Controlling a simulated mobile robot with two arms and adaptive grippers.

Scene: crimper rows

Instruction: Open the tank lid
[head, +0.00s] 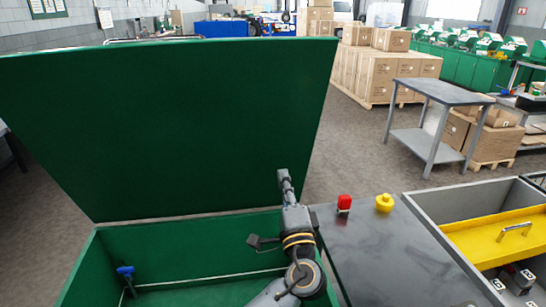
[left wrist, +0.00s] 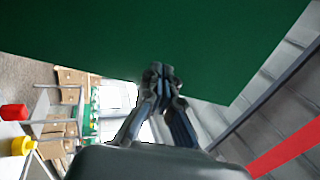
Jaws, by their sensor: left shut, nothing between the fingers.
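The green tank lid (head: 170,125) stands raised and tilted back behind the green tank (head: 190,245), whose inside shows. In the left wrist view the lid (left wrist: 170,35) fills the upper part. My left gripper (head: 285,178) is in front of the lid near its lower right side. Its fingers (left wrist: 160,72) are shut and empty, with the tips close to the lid's edge; I cannot tell if they touch it. My right gripper is not in view.
A dark worktop (head: 385,255) with a red part (head: 344,203) and a yellow part (head: 384,203) is right of the tank. A grey bin with a yellow tray (head: 495,238) lies further right. A grey table (head: 440,92) and stacked boxes (head: 385,75) stand behind.

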